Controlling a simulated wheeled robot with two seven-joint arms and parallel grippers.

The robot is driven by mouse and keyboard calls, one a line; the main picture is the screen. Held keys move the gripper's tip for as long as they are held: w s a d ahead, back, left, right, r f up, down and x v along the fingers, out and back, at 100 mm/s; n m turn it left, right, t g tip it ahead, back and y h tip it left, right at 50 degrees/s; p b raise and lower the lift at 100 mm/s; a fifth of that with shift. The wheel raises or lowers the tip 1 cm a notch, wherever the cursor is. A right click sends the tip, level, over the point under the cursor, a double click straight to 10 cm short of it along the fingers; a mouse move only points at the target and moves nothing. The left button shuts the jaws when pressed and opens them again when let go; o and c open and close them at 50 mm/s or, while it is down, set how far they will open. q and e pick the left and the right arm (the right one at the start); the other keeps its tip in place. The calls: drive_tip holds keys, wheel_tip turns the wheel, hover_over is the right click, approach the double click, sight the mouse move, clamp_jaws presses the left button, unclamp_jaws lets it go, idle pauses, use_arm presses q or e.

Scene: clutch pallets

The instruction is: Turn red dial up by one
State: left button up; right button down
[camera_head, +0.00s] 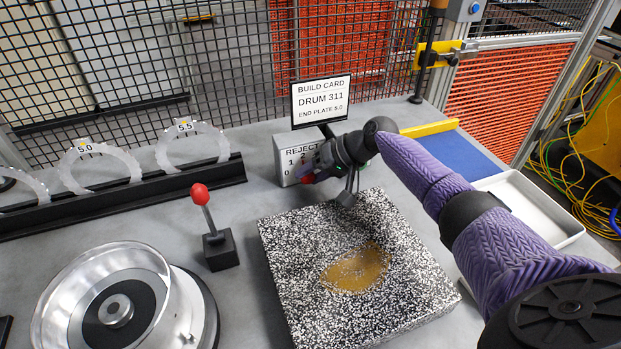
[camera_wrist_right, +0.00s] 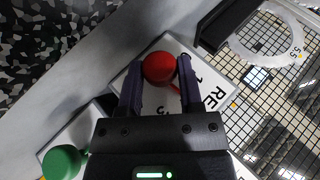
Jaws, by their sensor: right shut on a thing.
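The white box (camera_head: 281,162) marked REJECT stands at the back of the table, with numbers printed on its face. It fills the middle of the right wrist view (camera_wrist_right: 205,77). The red dial (camera_wrist_right: 160,68) is a round red knob on that face. A short red pointer sticks out from it, partly hidden by a finger. My right gripper (camera_wrist_right: 157,80) is shut on the red dial, one finger on each side. In the head view my right gripper (camera_head: 308,174) covers much of the box face. I cannot tell which number the pointer marks. My left gripper is not in view.
A green knob (camera_wrist_right: 62,162) sits beside my right gripper. A build card sign (camera_head: 320,100) stands behind the box. A speckled block (camera_head: 300,270), a red-topped lever (camera_head: 201,194) and a metal drum (camera_head: 60,290) stand in front. A white tray (camera_head: 560,225) lies right.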

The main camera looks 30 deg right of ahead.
drive_tip(key=shift+y, duration=0.3)
idle(0.4)
drive_tip(key=shift+c, duration=1.4)
unclamp_jaws()
drive_tip(key=p+v, duration=0.2)
drive_tip(key=v, duration=0.8)
